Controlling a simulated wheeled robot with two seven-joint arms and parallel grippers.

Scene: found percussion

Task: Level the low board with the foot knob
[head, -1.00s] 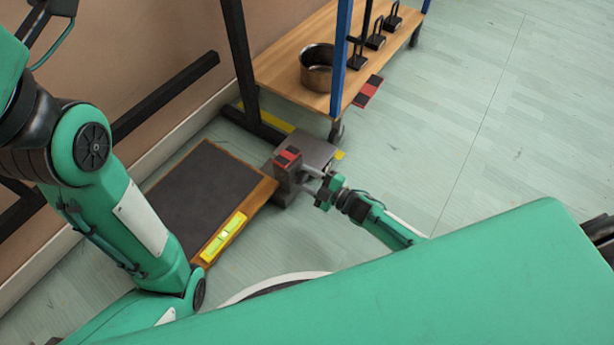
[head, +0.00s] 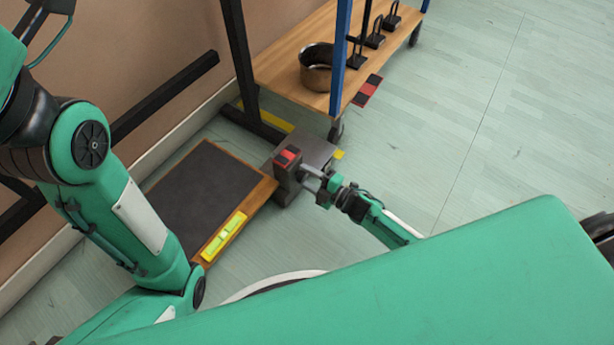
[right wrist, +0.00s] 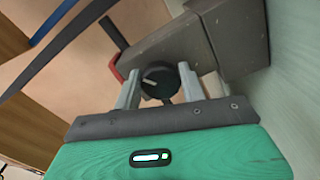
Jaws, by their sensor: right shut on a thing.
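The low board (head: 198,193), a dark panel with a wooden edge, lies near the floor at left centre in the head view. A yellow spirit level (head: 223,236) lies along its front edge; its bubble is too small to read. A grey block with a red top (head: 287,158) stands at the board's right corner. My right gripper (head: 308,177) reaches this block from the right. In the right wrist view, its fingers (right wrist: 160,88) are shut on a black round foot knob (right wrist: 160,80) with a light mark, in front of the grey block (right wrist: 190,45). My left gripper is out of view.
A wooden shelf (head: 285,75) on a wheeled blue and black frame stands behind, holding a metal pot (head: 317,68) and several black handled items (head: 375,38). A red and black patterned piece (head: 367,91) is by the shelf edge. The floor at right is clear.

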